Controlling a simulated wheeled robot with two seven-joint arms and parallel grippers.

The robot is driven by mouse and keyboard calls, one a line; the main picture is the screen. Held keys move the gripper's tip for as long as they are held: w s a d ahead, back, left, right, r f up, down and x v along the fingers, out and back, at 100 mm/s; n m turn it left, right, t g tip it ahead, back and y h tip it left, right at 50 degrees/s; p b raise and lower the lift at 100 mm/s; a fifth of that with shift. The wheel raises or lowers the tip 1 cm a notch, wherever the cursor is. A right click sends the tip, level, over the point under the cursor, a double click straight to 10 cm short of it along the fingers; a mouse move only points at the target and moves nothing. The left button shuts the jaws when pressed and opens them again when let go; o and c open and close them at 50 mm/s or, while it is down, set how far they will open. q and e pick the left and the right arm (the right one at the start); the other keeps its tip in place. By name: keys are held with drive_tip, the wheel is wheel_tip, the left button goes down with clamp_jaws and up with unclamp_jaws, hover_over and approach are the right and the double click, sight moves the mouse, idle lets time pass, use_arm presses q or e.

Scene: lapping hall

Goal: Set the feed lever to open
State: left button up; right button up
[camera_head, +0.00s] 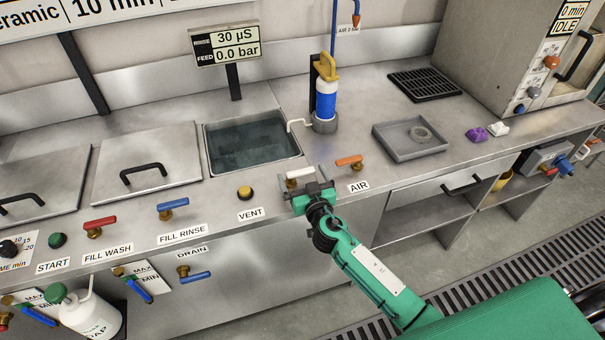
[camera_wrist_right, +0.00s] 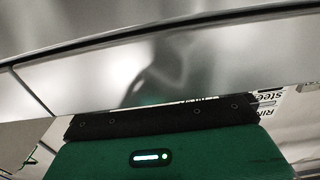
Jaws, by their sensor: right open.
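A white-handled lever (camera_head: 300,173) stands near the front edge of the steel counter, between the VENT knob and the AIR lever. Its label is hidden behind my right gripper, so I cannot read whether it says feed. My right gripper (camera_head: 311,193) is open at that lever, just in front of and partly over it; whether it touches the lever I cannot tell. In the right wrist view the gripper's black body (camera_wrist_right: 160,118) shows against blurred steel, and no lever is visible there. The display (camera_head: 225,46) reads FEED 0.0 bar. My left gripper is not in view.
An orange AIR lever (camera_head: 350,161) stands close on the right, and a yellow VENT knob (camera_head: 245,192) on the left. A sink (camera_head: 252,142) and a blue cartridge (camera_head: 326,95) are behind. A grey tray (camera_head: 400,150) sits farther right.

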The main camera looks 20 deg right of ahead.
drive_tip(key=shift+w, duration=0.25)
drive_tip(key=c, duration=1.4)
drive_tip(key=shift+w+d+n+y, duration=0.15)
drive_tip(key=shift+n+y, duration=0.45)
drive_tip(key=shift+y, duration=0.4)
drive_tip(key=shift+w+n+g+y, duration=0.2)
drive_tip(key=shift+n+g+y, duration=0.1)
drive_tip(key=shift+n+y, duration=0.55)
drive_tip(key=shift+w+r+n+y+p, duration=0.1)
drive_tip(key=shift+n+y+p, duration=0.2)
drive_tip(key=shift+y, duration=0.45)
drive_tip(key=shift+w+n+g+y+p, duration=0.15)
drive_tip(key=shift+n+g+y+p, duration=0.3)
drive_tip(key=shift+y, duration=0.45)
drive_tip(key=o, duration=1)
drive_tip(key=shift+c, duration=0.2)
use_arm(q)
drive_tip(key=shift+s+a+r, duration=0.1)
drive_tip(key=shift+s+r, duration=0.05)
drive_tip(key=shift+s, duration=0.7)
use_arm(e)
drive_tip(key=o, duration=0.4)
